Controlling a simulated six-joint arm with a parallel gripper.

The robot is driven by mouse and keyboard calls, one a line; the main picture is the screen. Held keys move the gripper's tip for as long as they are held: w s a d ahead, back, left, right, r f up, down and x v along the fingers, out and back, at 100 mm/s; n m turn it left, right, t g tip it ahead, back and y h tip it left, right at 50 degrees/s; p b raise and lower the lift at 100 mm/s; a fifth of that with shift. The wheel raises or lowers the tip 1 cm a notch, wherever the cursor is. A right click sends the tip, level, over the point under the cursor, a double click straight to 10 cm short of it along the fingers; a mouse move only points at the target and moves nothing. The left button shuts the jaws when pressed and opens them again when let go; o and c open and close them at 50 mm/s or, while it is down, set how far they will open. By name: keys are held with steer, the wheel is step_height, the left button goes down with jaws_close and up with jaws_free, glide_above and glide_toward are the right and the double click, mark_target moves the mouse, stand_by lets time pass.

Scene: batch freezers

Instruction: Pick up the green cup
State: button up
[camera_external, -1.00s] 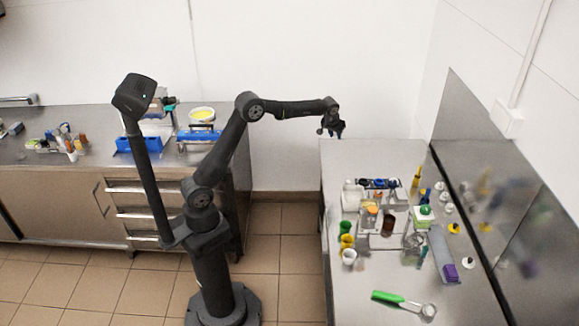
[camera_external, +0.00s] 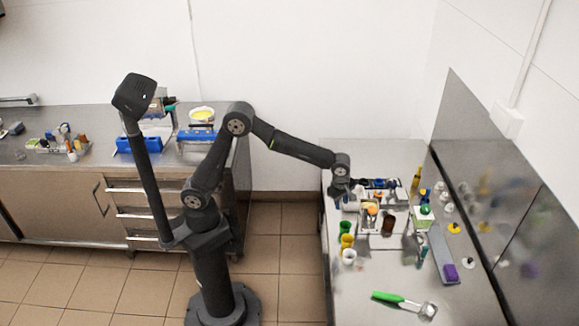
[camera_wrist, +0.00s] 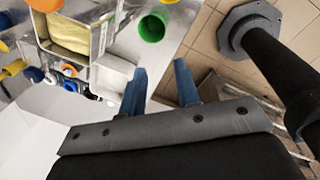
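The green cup (camera_external: 345,227) stands near the left edge of the right-hand steel counter, at the far end of a row with a yellow cup (camera_external: 347,240) and a white cup (camera_external: 349,256). In the wrist view the green cup (camera_wrist: 153,27) is at the top centre, its round opening facing the camera. My gripper (camera_external: 340,198) is above the counter's left edge, a little beyond the green cup and apart from it. In the wrist view its two blue fingers (camera_wrist: 160,80) are spread with nothing between them, so it is open and empty.
Just right of the cups is a crowded rack area with a brown jar (camera_external: 389,224) and a white box with green top (camera_external: 424,216). A green-handled scoop (camera_external: 388,297) lies in front.

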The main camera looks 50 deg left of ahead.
steer(key=s, duration=0.1)
glide_toward(342, 229)
steer(key=f, duration=0.3)
steer(key=w+f, duration=0.1)
steer(key=f, duration=0.1)
steer(key=shift+a+f, duration=0.1)
steer(key=shift+a, duration=0.3)
steer(key=shift+w+d+f, duration=0.1)
steer(key=shift+w+f, duration=0.05)
steer(key=shift+f, duration=0.8)
steer(key=shift+w+d+f, duration=0.1)
steer(key=shift+w+f, duration=0.05)
steer(key=shift+f, duration=0.8)
steer(key=shift+w+d+f, duration=0.1)
steer(key=shift+w+f, duration=0.05)
steer(key=shift+f, duration=0.8)
jaws_close()
